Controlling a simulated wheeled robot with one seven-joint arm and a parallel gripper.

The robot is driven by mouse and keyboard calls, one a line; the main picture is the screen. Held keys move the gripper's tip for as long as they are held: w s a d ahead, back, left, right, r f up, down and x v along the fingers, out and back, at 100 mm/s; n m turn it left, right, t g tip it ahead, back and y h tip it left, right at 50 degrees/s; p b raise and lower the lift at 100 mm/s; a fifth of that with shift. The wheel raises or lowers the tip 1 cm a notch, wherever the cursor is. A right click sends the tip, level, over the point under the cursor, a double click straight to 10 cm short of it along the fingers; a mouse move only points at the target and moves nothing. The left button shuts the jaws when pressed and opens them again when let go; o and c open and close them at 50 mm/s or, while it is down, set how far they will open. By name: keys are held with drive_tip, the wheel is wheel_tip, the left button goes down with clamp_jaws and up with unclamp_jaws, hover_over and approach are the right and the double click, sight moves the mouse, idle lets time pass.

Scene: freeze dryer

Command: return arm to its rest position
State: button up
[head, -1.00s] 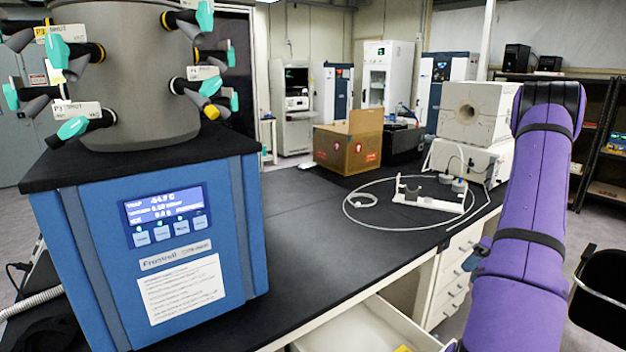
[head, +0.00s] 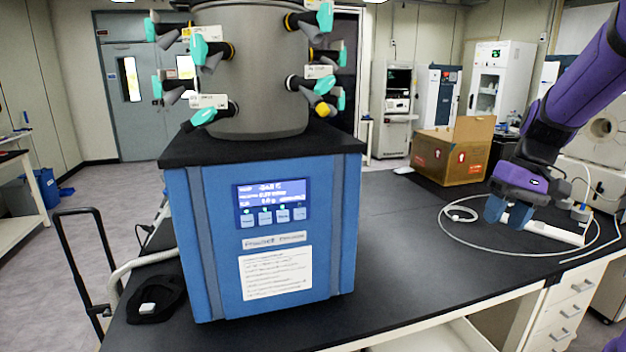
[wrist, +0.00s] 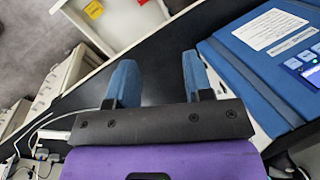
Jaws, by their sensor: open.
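My gripper (head: 494,209) hangs from my purple arm at the right of the head view, over the right part of the black bench. Its two blue fingers point down. In the wrist view my gripper (wrist: 154,80) has its fingers spread apart with nothing between them, above the dark bench top. The blue freeze dryer (head: 275,240) stands left of my gripper, well apart from it, with a lit display and a grey chamber with teal-handled valves on top. Its blue side also shows at the right of the wrist view (wrist: 265,85).
A cardboard box (head: 445,157) stands behind my gripper on the bench. A white stand (head: 545,226) and a looped tube (head: 460,238) lie near it. An open drawer (wrist: 105,25) juts from the bench front. The middle of the bench (head: 400,245) is clear.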

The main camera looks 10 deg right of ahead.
drive_tip(key=s+a+r+n+t+h, duration=0.1)
drive_tip(key=s+a+r+t, duration=0.1)
drive_tip(key=s+a, duration=0.4)
drive_tip(key=s+a+r+n+t+h, duration=0.1)
drive_tip(key=s+a+r+t+h, duration=0.1)
drive_tip(key=s+a, duration=0.5)
drive_tip(key=a+r+t, duration=0.1)
drive_tip(key=a+r, duration=0.1)
drive_tip(key=a, duration=0.1)
drive_tip(key=shift+a+r, duration=0.3)
drive_tip(key=shift+r, duration=0.1)
